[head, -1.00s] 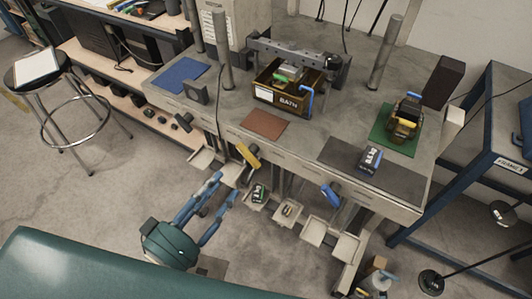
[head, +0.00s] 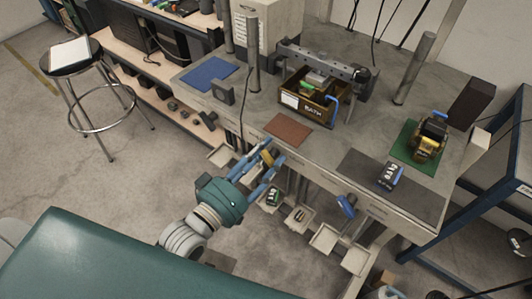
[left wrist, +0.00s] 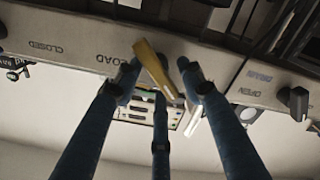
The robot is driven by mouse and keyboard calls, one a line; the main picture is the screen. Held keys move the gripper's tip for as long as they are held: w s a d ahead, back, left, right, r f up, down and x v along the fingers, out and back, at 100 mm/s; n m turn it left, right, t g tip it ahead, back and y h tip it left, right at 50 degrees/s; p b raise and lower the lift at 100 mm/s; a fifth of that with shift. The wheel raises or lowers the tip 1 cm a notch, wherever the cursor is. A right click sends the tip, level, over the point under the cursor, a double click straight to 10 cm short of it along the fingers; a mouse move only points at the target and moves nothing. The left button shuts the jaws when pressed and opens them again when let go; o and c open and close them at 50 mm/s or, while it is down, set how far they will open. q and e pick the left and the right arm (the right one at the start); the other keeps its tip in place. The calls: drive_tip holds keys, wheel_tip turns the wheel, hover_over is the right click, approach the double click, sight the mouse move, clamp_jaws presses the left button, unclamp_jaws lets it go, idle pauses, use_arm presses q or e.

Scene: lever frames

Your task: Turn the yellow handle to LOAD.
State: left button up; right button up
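The yellow handle (head: 266,158) is on the front edge of the grey bench (head: 225,125). In the left wrist view the yellow handle (left wrist: 156,70) slants between my blue fingers, next to a partly covered label reading "OAD" (left wrist: 108,60). "CLOSED" (left wrist: 46,48) is farther left, upside down. My left gripper (head: 264,168) is at the handle. In the left wrist view my left gripper (left wrist: 160,75) is open, with fingertips on both sides of the handle; contact cannot be told. My right gripper is not in view.
A blue handle (head: 346,205) is farther right on the bench front. Small trays (head: 300,220) stick out below the edge.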

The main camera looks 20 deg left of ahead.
use_arm(q)
drive_tip(key=shift+c, duration=0.2)
clamp_jaws()
